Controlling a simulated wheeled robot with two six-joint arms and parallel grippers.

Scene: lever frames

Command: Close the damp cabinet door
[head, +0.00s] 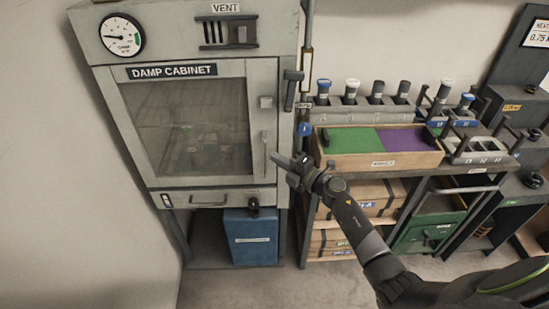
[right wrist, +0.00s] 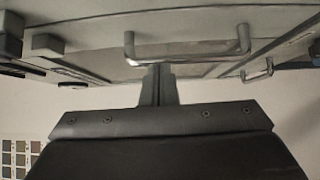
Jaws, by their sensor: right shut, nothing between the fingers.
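The damp cabinet (head: 285,40) stands at the left in the head view. Its windowed door (head: 132,125) lies flush or nearly flush with the front; I cannot tell whether a small gap is left. An upright bar handle (head: 264,153) is on the door's right side, and it also shows in the right wrist view (right wrist: 188,58). A dark lever (head: 291,88) sits on the frame to the right of a small block (head: 267,102) on the door. My right gripper (head: 277,158) is shut and empty, close beside the handle. Its fingers (right wrist: 157,72) point at the door; contact is unclear.
Below the door are a drawer (head: 215,198) with a handle and a blue box (head: 250,237). To the right, a shelf holds a tray with green and purple mats (head: 375,160), a rack of bottles (head: 365,112) and boxes. The floor in front is clear.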

